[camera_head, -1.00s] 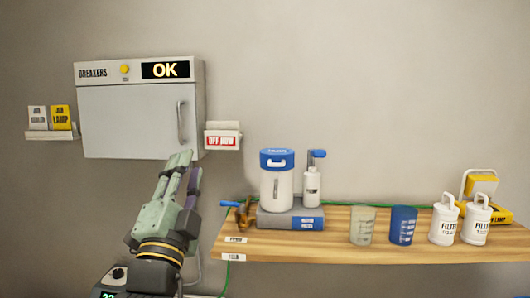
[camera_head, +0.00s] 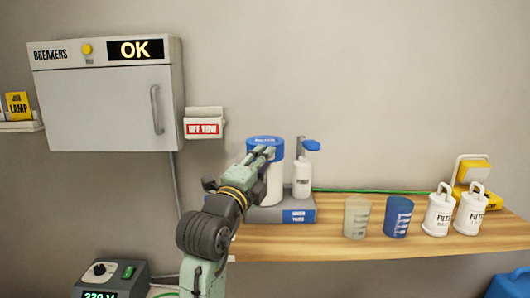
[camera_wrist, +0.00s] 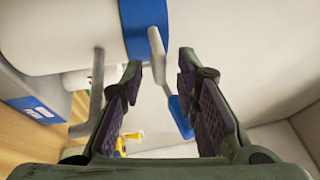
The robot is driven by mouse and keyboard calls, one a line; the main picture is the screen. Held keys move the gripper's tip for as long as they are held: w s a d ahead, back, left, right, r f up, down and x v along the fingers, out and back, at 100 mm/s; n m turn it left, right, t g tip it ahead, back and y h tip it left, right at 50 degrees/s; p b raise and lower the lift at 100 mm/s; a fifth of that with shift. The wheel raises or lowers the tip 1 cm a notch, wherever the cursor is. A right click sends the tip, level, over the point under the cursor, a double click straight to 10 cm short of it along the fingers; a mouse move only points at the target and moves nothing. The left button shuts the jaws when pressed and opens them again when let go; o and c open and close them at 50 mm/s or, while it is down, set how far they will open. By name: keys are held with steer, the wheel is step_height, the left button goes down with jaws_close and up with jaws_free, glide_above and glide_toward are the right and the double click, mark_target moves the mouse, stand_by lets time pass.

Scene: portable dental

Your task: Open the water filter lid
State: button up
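The water filter is a white cylinder (camera_head: 274,185) with a blue lid (camera_head: 265,140), standing on a grey base with a blue label. My gripper (camera_head: 266,152) is at the front of the filter, just below the lid, and hides part of its body. In the wrist view the white body (camera_wrist: 60,35) lies sideways, with the blue lid (camera_wrist: 136,28) at its right end. A pale handle-like bar (camera_wrist: 156,42) shows by the lid, ahead of the gap between my fingers. My gripper (camera_wrist: 160,68) is open, with nothing held; contact with the bar cannot be told.
A white pump with a blue lever (camera_head: 311,146) stands right of the filter. A clear cup (camera_head: 357,218), a blue cup (camera_head: 398,217) and white filter canisters (camera_head: 438,214) stand further right on the wooden shelf (camera_head: 330,240). The breaker box (camera_head: 105,105) hangs at left.

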steer(key=shift+x, duration=0.9)
steer(key=shift+c, duration=0.3)
jaws_close()
